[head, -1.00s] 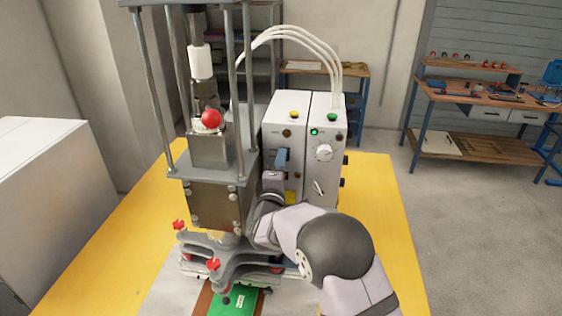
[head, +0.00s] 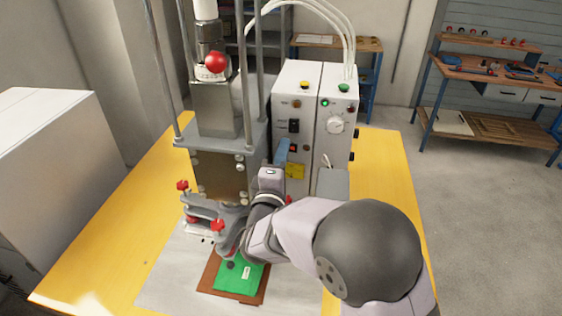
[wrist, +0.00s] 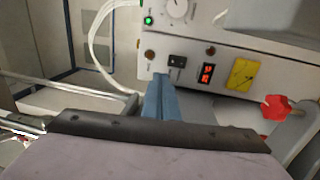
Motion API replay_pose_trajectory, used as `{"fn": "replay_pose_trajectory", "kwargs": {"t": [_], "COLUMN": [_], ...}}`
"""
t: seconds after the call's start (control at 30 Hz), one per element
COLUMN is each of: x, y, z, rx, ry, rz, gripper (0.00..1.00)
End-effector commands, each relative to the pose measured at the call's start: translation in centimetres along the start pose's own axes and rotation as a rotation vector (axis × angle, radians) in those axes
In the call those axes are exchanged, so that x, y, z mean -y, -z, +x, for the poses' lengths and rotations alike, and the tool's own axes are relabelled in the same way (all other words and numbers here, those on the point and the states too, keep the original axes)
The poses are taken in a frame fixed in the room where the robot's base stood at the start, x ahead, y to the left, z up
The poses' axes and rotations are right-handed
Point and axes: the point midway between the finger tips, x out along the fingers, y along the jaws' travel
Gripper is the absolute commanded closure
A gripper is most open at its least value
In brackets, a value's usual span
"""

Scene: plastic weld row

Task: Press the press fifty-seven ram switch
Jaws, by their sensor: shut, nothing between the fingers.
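The press's control box (head: 310,85) stands behind the press column, its front towards me. A black rocker switch (head: 294,126) is on its left panel, below an amber knob and above a small red-lit part (head: 292,148). The black switch also shows in the wrist view (wrist: 177,62), with the red-lit part (wrist: 207,73) to its right. No label is readable, so I cannot tell which is the ram switch. My gripper (head: 282,145) is shut and empty, its blue fingers pointing at the panel. In the wrist view the fingertips (wrist: 161,82) are just below and left of the black switch; contact is unclear.
The press column (head: 217,110) with rods and a red ball stands left of my gripper. Red star knobs (head: 217,226) sit below it. A green piece (head: 240,277) lies on a brown plate. A yellow label (head: 295,171) is on the panel. White hoses arch above the box.

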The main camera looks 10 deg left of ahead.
Motion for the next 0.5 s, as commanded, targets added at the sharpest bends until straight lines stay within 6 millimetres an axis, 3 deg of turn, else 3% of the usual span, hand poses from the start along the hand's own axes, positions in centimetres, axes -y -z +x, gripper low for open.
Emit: {"fn": "replay_pose_trajectory", "kwargs": {"t": [0.2, 0.5], "x": [-0.4, -0.6], "y": [0.1, 0.0], "z": [-2.3, -2.9], "rx": [-0.002, 0.000], "ry": [0.001, 0.002], "rz": [0.000, -0.001], "gripper": [1.00, 1.00]}}
